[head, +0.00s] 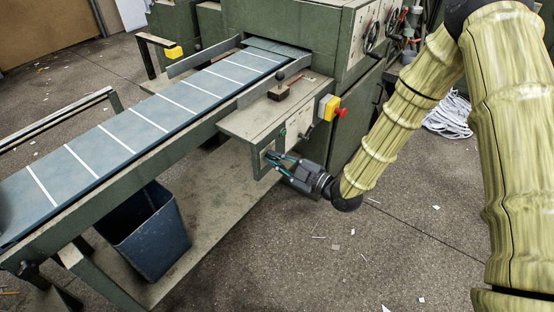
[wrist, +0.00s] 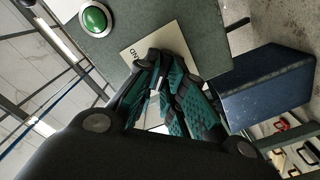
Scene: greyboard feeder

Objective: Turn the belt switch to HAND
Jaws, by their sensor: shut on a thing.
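My gripper (head: 275,157) reaches in from the right to the front panel of the green control box (head: 265,122) beside the conveyor. It also shows in the wrist view (wrist: 166,62), its teal-padded fingers closed together against a pale label plate (wrist: 134,52). The end of a word, "ND", can be read on the plate. The belt switch is largely hidden between the fingers, and its pointing direction cannot be told. A round green button (wrist: 94,18) sits on the same panel, clear of the fingers.
A yellow box (head: 327,106) with a red button (head: 341,112) sticks out near my arm. The conveyor belt (head: 120,135) with white stripes runs past the box. A dark blue bin (head: 150,240) stands below. The floor at right has paper scraps.

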